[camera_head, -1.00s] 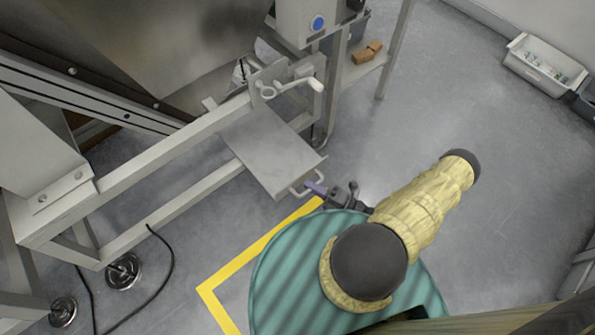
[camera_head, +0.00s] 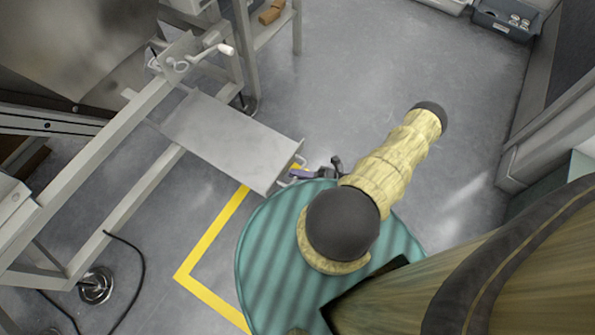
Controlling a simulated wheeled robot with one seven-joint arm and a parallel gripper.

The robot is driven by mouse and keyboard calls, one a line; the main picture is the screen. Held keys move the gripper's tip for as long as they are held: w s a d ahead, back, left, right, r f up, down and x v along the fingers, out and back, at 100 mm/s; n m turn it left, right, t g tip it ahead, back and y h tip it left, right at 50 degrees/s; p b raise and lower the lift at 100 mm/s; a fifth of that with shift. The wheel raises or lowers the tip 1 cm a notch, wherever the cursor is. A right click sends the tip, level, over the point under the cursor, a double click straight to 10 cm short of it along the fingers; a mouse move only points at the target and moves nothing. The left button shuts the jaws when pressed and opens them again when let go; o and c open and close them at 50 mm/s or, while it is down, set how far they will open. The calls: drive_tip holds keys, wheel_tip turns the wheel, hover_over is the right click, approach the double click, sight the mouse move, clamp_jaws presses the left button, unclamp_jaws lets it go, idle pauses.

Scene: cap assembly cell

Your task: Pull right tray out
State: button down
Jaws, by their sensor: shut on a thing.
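The right tray (camera_head: 222,138) is a flat grey metal plate that sticks out to the right from the machine frame (camera_head: 128,150). A small handle is at its right end. My gripper (camera_head: 296,174) is at that handle and shut on it. The handle is partly hidden by the gripper fingers. My arm, in yellowish covers with dark joints, comes from the lower middle of the view.
A crank with a white knob (camera_head: 226,49) is on the frame above the tray. A yellow floor line (camera_head: 213,232) runs below the tray. Grey bins (camera_head: 508,18) stand at the top right. A cabinet (camera_head: 545,110) stands at the right edge. Open floor lies between.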

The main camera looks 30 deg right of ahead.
drive_tip(key=shift+d, duration=0.1)
drive_tip(key=c, duration=1.5)
unclamp_jaws()
drive_tip(key=shift+w, duration=0.1)
